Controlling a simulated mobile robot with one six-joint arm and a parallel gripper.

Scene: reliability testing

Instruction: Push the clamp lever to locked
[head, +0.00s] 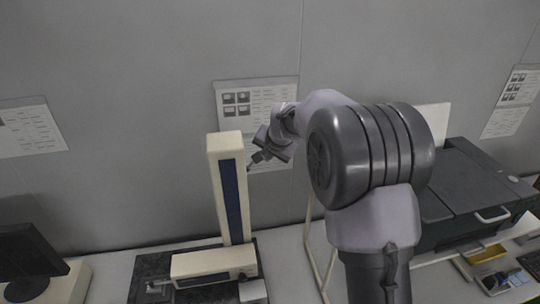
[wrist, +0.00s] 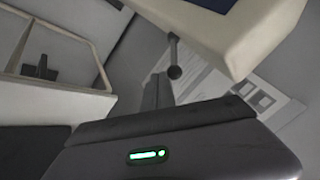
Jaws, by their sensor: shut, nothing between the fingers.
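The test stand's cream column (head: 231,187) with a dark blue front strip rises from a dark base. The clamp lever (wrist: 174,60), a thin grey rod with a dark ball end, sticks out from the cream column in the wrist view. My gripper (head: 256,159) is beside the upper right of the column in the head view. In the wrist view my gripper (wrist: 158,88) is shut and empty, its fingertips close to the ball end. I cannot tell whether they touch. The lever is too small to make out clearly in the head view.
A cream carriage (head: 214,264) sits low on the stand. A white-framed open rack (head: 318,250) stands right of it. A dark machine (head: 465,190) is at the right, a monitor (head: 27,262) at the left. Posters (head: 250,100) hang on the wall behind.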

